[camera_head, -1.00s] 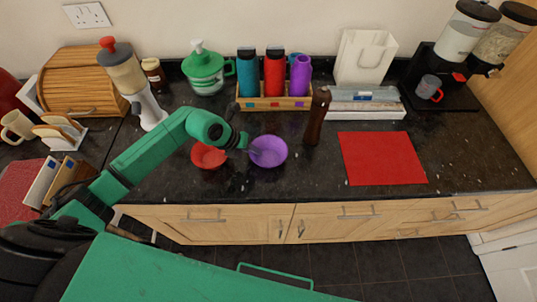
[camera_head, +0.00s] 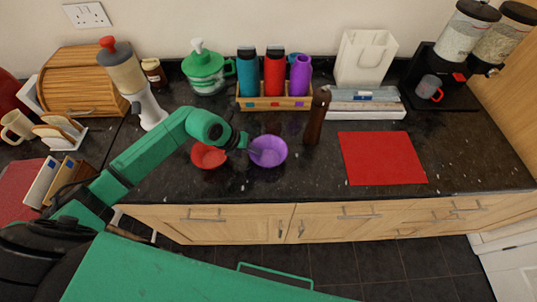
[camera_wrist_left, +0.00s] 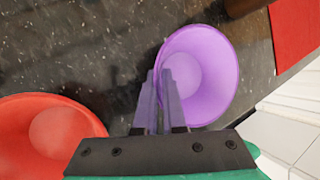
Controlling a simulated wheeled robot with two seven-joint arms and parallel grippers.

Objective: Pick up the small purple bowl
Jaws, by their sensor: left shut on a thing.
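The small purple bowl (camera_head: 269,151) is on the dark granite worktop, right of a red bowl (camera_head: 208,157) in the head view. In the left wrist view the purple bowl (camera_wrist_left: 205,75) is at the upper right of my fingers and the red bowl (camera_wrist_left: 45,135) at the lower left. My left gripper (camera_head: 251,151) is at the purple bowl's left rim. In the wrist view its fingers (camera_wrist_left: 160,88) are close together, shut on that rim. I cannot tell whether the bowl is clear of the worktop. My right gripper is not in view.
A dark brown mill (camera_head: 316,116) stands close to the right of the purple bowl. A red mat (camera_head: 382,158) lies further right. A wooden rack (camera_head: 274,103) with bottles stands behind. The worktop's front edge is near the bowls.

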